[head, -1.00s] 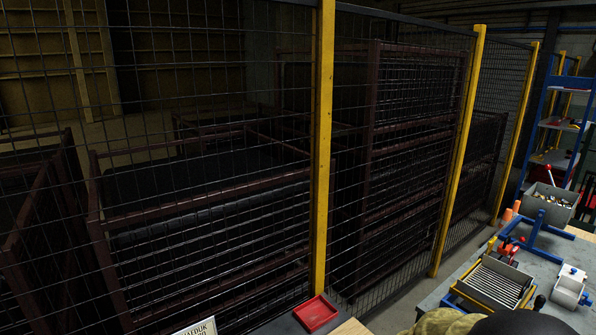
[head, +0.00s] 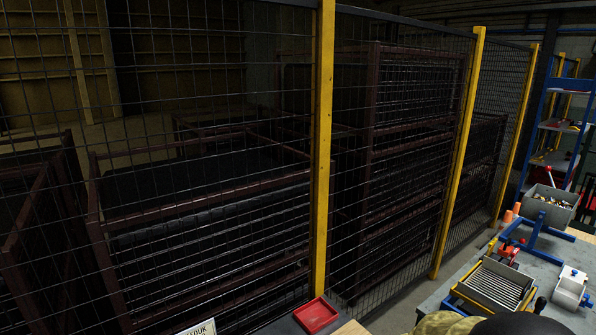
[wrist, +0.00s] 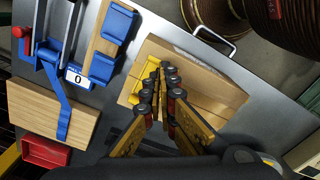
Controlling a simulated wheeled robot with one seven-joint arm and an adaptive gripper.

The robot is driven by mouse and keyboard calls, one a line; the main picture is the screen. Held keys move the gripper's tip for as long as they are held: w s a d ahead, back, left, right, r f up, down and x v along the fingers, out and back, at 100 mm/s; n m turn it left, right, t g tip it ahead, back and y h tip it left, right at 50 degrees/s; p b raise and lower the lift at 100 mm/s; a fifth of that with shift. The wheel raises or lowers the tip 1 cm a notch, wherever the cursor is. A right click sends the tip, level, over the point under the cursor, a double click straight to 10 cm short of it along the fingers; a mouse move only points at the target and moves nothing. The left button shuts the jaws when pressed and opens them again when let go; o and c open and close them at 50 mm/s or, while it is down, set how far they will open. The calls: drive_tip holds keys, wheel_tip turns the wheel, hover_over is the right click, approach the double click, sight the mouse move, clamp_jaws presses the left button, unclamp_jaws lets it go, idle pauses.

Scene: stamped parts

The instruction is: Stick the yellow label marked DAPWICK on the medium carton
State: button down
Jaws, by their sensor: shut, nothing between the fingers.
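In the wrist view a brown cardboard carton (wrist: 212,75) lies on a grey metal surface, with a pale printed strip along its far edge. My gripper (wrist: 167,72) is over this carton, its fingers together and empty. I cannot tell whether the fingertips touch it. Small yellow pieces (wrist: 134,99) show beside the fingers at the carton's left side; no lettering on them is readable, so I cannot tell whether either is the DAPWICK label. The carton's near part is hidden behind my fingers. The head view does not show my gripper.
Left in the wrist view are a wooden board (wrist: 45,112) with a blue strap, a blue fixture marked 0 (wrist: 77,78) and a red tray (wrist: 45,153). The head view shows a red tray (head: 316,315), a mesh fence (head: 200,180) and a bench with a roller rack (head: 497,284).

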drive_tip(key=shift+f+b, duration=0.55)
drive_tip(key=shift+f, duration=0.5)
drive_tip(key=shift+w+a, duration=0.1)
drive_tip(key=shift+w+a+f, duration=0.1)
drive_tip(key=shift+w+a, duration=0.55)
drive_tip(key=shift+w, duration=0.25)
wheel_tip(320, 180, up, 7)
drive_tip(key=p, duration=0.5)
